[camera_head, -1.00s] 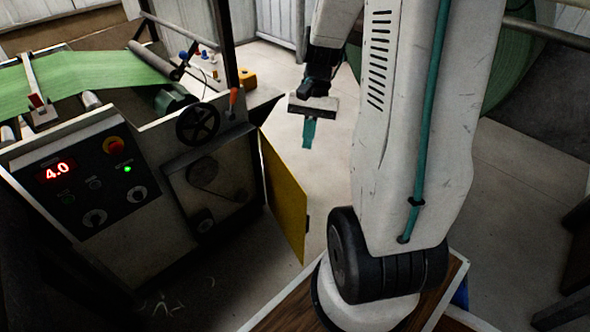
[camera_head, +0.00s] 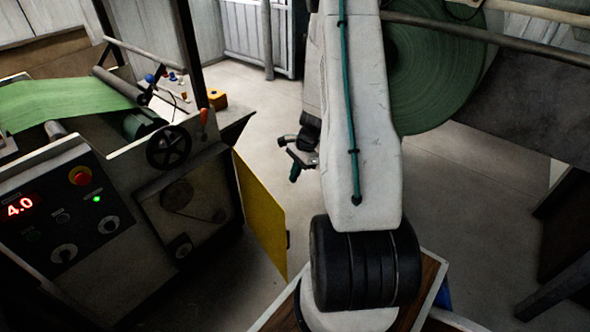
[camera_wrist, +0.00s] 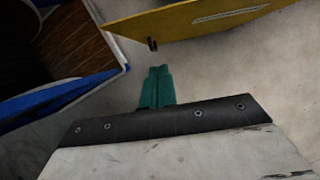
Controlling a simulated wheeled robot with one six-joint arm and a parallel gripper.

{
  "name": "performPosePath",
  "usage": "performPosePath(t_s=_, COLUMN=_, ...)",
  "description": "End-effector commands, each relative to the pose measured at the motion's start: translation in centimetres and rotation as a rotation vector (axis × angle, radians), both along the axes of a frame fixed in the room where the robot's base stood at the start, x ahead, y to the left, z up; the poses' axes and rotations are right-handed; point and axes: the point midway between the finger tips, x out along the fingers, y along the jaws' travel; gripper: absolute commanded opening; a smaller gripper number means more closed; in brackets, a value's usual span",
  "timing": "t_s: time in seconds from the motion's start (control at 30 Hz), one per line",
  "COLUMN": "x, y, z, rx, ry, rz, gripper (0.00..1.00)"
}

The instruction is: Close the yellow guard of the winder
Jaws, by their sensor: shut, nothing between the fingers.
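The yellow guard (camera_head: 260,217) is a flat hinged panel on the right side of the winder (camera_head: 120,200). It stands swung out from the winder's opening, where a belt and pulleys (camera_head: 180,200) show uncovered. In the wrist view the guard (camera_wrist: 200,20) crosses the top, with a slot in its face and a small dark handle (camera_wrist: 152,44) at its lower edge. My gripper (camera_head: 294,174) is to the right of the guard and apart from it. In the wrist view its green fingers (camera_wrist: 157,72) are together and empty, just below the handle.
A wooden-topped surface with a blue edge (camera_wrist: 80,45) shows at the left of the wrist view. A large green roll (camera_head: 435,70) hangs behind my arm. A yellow box (camera_head: 217,99) lies beyond the winder. Open floor (camera_head: 265,110) lies behind the guard.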

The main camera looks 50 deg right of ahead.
Motion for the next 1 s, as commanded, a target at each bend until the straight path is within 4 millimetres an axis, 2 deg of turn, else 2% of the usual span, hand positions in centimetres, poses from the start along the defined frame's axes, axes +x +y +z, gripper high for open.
performPosePath(t_s=0.1, x=0.2, y=1.1, z=-2.6, rx=0.003, ry=0.004, rz=0.002, gripper=0.0)
performPosePath(t_s=0.23, x=0.5, y=2.0, z=-5.0, rx=0.004, ry=0.004, rz=0.002, gripper=0.0)
performPosePath(t_s=0.4, x=1.3, y=4.4, z=-4.8, rx=0.001, ry=0.001, rz=0.005, gripper=0.0)
performPosePath(t_s=0.5, x=1.5, y=5.2, z=-4.7, rx=0.0, ry=0.0, rz=0.003, gripper=0.0)
performPosePath(t_s=1.0, x=1.7, y=5.6, z=-4.7, rx=0.0, ry=0.0, rz=-0.002, gripper=0.0)
